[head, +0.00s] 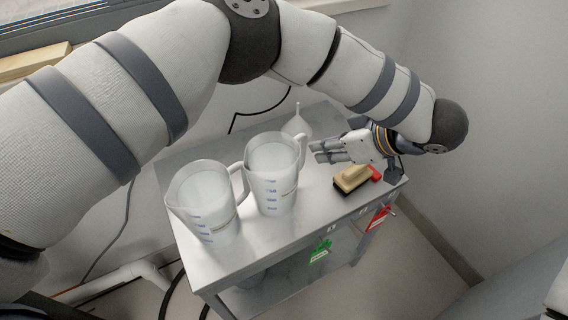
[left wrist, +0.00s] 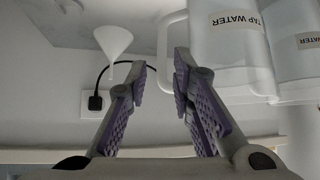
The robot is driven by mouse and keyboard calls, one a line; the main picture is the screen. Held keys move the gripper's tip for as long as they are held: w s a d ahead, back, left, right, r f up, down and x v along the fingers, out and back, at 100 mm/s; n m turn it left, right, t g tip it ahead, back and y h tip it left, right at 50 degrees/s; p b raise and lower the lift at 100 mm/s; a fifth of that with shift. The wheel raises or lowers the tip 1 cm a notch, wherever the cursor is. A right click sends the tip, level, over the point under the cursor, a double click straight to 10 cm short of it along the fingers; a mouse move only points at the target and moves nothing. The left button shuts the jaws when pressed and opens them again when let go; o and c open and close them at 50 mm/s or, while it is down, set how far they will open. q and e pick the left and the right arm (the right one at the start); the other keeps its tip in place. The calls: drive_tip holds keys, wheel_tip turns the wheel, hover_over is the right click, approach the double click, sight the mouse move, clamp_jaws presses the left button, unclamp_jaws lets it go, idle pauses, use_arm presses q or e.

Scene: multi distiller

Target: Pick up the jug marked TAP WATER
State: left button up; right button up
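Two translucent white jugs stand upright side by side on a grey metal cart (head: 215,270), a left jug (head: 203,205) and a right jug (head: 270,180). Their labels are unreadable in the head view. In the left wrist view, the nearer jug (left wrist: 225,55) reads TAP WATER; the other jug (left wrist: 295,65) shows WATER, its first part hidden. My left gripper (head: 315,152) is open and empty, right of the right jug, its fingers pointing at that jug's handle (head: 302,150). In the wrist view the fingertips (left wrist: 161,70) are apart near the handle. My right gripper is out of view.
A white funnel (head: 297,124) stands behind the right jug and my left gripper. A tan brush-like block (head: 352,179) with a red part lies below my gripper. Green (head: 320,252) and red (head: 378,218) tags hang at the cart's front. A wall outlet (left wrist: 97,103) holds a black plug.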

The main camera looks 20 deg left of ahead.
sight(305, 150)
use_arm(q)
drive_tip(key=x, duration=0.8)
drive_tip(key=shift+a+f, duration=0.15)
drive_tip(key=shift+a, duration=0.25)
clamp_jaws()
